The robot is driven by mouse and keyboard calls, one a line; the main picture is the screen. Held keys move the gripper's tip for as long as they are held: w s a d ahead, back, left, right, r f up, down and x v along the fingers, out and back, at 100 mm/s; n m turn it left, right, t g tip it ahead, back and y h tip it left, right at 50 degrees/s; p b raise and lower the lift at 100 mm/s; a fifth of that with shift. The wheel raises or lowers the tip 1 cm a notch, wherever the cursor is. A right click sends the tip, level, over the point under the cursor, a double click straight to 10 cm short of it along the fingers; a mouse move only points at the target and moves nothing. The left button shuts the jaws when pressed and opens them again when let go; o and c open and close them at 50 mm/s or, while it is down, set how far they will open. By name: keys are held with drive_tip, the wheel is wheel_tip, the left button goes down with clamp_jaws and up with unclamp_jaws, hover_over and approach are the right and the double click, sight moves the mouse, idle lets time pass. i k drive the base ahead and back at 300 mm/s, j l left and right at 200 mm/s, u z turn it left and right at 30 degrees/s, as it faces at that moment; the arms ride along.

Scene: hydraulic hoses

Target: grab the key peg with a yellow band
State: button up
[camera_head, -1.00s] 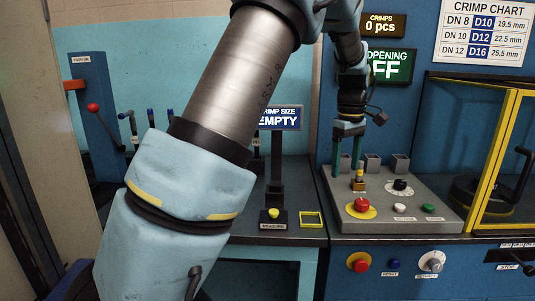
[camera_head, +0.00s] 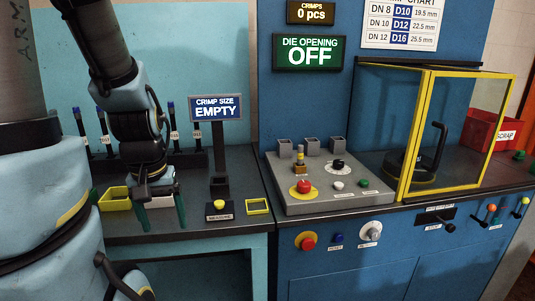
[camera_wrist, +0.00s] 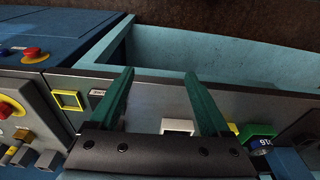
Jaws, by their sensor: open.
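A small upright peg with a yellow band (camera_head: 299,157) stands in a brass-coloured base on the grey control panel (camera_head: 375,201), behind the red emergency button. In the wrist view the brass-coloured fitting (camera_wrist: 11,154) shows at the far left edge. My gripper (camera_head: 160,222) hangs over the left bench, well to the left of the panel and apart from the peg. Its two green fingers point down, spread apart. In the wrist view nothing is between the fingers (camera_wrist: 158,95).
Small yellow (camera_head: 115,199) and white (camera_head: 161,201) trays lie by my gripper. The crimp-size display post (camera_head: 219,165) and a yellow square frame (camera_head: 258,206) stand between it and the panel. A yellow-framed guard (camera_head: 412,140) is right.

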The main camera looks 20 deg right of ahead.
sight(300, 147)
drive_tip(key=l+u, duration=0.1)
drive_tip(key=u, duration=0.3)
drive_tip(key=l+u, duration=0.1)
drive_tip(key=u, duration=0.35)
drive_tip(key=l+u, duration=0.1)
drive_tip(key=u, duration=0.3)
drive_tip(key=k+l+u, duration=0.7)
drive_tip(key=k+l, duration=0.15)
drive_tip(key=k+l+u, duration=0.3)
drive_tip(key=k, duration=0.15)
drive_tip(key=k+l, duration=0.15)
drive_tip(key=k, duration=0.2)
drive_tip(key=k+l, duration=0.15)
drive_tip(key=k, duration=0.25)
